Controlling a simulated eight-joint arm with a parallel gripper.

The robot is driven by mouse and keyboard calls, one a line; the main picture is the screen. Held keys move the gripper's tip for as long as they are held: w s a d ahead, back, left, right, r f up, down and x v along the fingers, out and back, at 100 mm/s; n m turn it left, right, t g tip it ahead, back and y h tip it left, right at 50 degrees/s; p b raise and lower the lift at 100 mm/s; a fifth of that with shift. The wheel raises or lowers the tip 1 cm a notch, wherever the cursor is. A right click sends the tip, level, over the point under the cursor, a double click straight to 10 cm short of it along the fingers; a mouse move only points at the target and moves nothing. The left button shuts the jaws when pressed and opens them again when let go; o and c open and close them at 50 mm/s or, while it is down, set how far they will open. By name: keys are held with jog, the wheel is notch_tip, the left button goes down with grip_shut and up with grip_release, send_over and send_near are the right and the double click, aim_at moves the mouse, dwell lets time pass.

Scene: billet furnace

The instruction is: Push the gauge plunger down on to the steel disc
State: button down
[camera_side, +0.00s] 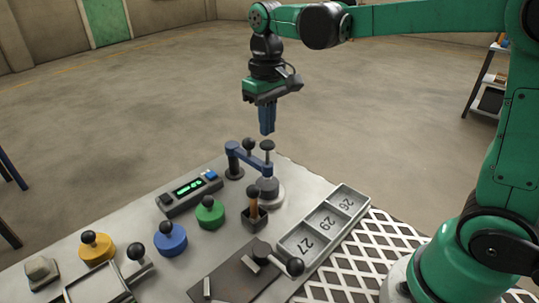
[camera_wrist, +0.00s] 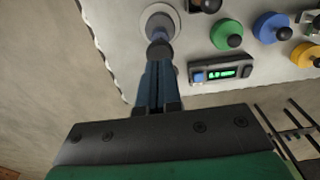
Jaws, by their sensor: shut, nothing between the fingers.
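The gauge plunger (camera_side: 267,146) stands upright with a dark round knob on top, carried by the blue arm (camera_side: 248,156) of the gauge stand. Below it is a dark grey round piece (camera_side: 267,184) on a pale round base (camera_side: 277,200); I cannot tell which part is the steel disc. My gripper (camera_side: 267,133) is shut and empty, pointing down just above the plunger knob, with a small gap showing. In the wrist view my gripper (camera_wrist: 159,66) partly covers the plunger, and the pale round base (camera_wrist: 172,14) shows beyond the fingertips.
A second black knob (camera_side: 249,144) stands beside the gauge arm. A display box (camera_side: 189,194) with green digits lies left. Green (camera_side: 210,214), blue (camera_side: 171,240) and yellow (camera_side: 97,250) knobbed pieces stand on the bench. A numbered tray (camera_side: 324,222) lies right, by a white lattice (camera_side: 365,260).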

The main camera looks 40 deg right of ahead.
jog(key=shift+f, duration=0.3)
jog(key=shift+f, duration=1.2)
dwell(0.3)
jog(key=shift+r, duration=1)
jog(key=shift+r, duration=2.55)
